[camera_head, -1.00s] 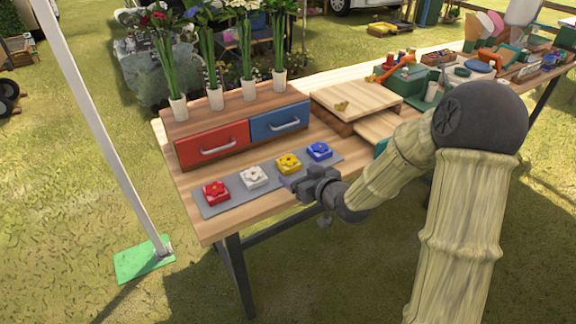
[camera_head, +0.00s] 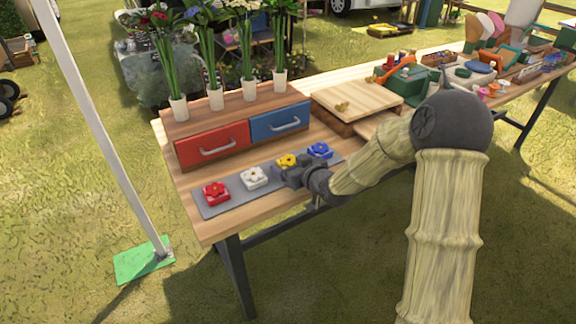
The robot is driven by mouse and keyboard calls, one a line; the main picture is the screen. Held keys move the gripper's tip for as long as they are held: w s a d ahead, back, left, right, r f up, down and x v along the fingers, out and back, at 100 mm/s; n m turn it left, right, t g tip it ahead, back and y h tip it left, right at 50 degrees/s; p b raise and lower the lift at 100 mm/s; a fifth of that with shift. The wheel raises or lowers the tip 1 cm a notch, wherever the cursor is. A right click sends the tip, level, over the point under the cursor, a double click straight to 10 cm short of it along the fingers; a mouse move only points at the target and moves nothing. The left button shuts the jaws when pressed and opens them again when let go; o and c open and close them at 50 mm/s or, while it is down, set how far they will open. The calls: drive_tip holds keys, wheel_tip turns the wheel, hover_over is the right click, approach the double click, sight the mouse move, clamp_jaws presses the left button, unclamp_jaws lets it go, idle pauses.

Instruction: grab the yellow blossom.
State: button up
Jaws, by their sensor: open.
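The yellow blossom (camera_head: 286,160) sits on the grey mat (camera_head: 223,204) on the wooden table, between the white blossom (camera_head: 254,178) and the blue blossom (camera_head: 320,150). The red blossom (camera_head: 215,193) is at the mat's left end. My gripper (camera_head: 287,177) is open, at the near side of the yellow blossom, and hides its lower part. I cannot tell whether the fingers touch it or reach around it.
Behind the mat stands a drawer box with a red drawer (camera_head: 213,146) and a blue drawer (camera_head: 280,122). Several flower vases (camera_head: 247,89) stand on top. Wooden boards (camera_head: 355,100) lie to the right. The table's front edge is below the mat.

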idle(0.4)
drive_tip(key=c, duration=1.1)
drive_tip(key=shift+o, duration=0.2)
drive_tip(key=shift+r, duration=0.15)
wheel_tip(320, 180, up, 10)
drive_tip(key=p, duration=0.2)
